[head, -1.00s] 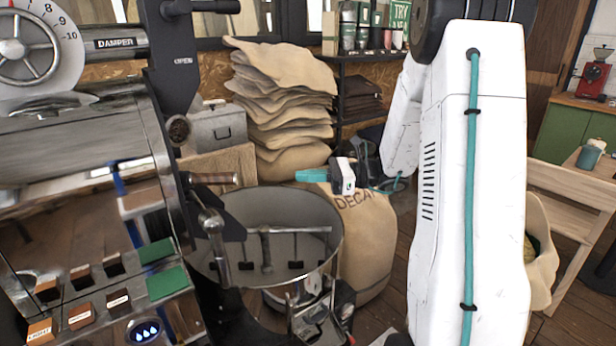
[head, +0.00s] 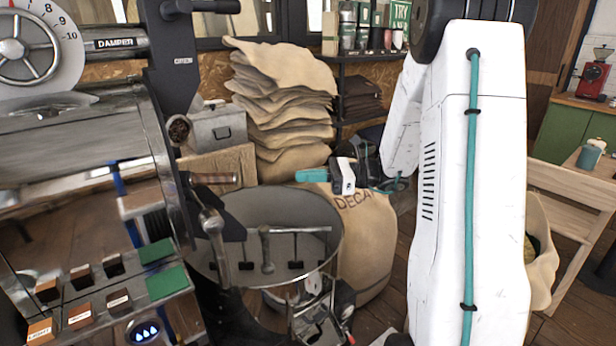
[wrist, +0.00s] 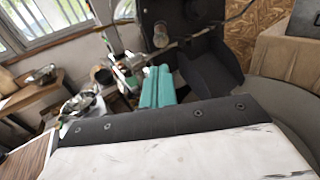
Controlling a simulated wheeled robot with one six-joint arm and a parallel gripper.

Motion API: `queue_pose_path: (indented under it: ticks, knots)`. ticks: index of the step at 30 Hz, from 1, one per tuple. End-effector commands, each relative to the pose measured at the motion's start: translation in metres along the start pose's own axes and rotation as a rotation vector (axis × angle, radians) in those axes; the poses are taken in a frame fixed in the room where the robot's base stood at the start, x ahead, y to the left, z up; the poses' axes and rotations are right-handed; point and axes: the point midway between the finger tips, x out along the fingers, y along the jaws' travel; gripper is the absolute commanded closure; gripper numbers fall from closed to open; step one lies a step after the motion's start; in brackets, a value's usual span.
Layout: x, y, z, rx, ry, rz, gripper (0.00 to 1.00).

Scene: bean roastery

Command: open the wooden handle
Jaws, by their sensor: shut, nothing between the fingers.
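The wooden handle (head: 215,179) is a short brown grip sticking out to the right from the roaster's front, just above the round cooling bin (head: 331,236). My gripper (head: 299,176) has teal fingers, closed together with nothing between them. It points left toward the handle, level with it in the picture, with a clear gap between them. In the wrist view the teal fingers (wrist: 158,86) show together in the middle, in front of dark roaster parts.
The steel roaster (head: 80,130) fills the left side. A dark lever and metal arm (head: 211,222) stand below the handle. Stacked burlap sacks (head: 280,110) and a full DECAF sack (head: 365,240) stand behind. A grey metal box (head: 217,128) sits at the back.

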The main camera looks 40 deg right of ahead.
Motion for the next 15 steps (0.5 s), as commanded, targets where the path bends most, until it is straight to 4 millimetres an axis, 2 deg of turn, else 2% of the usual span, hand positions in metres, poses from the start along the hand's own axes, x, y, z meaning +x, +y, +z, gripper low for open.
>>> queue_pose_path:
  ticks: [11, 12, 15]
  knots:
    - [0.000, 0.000, 0.000, 0.000, 0.000, 0.000, 1.00]
    - [0.000, 0.000, 0.000, 0.000, 0.000, 0.000, 0.94]
    - [0.011, 0.000, 0.000, -0.019, 0.000, 0.004, 0.67]
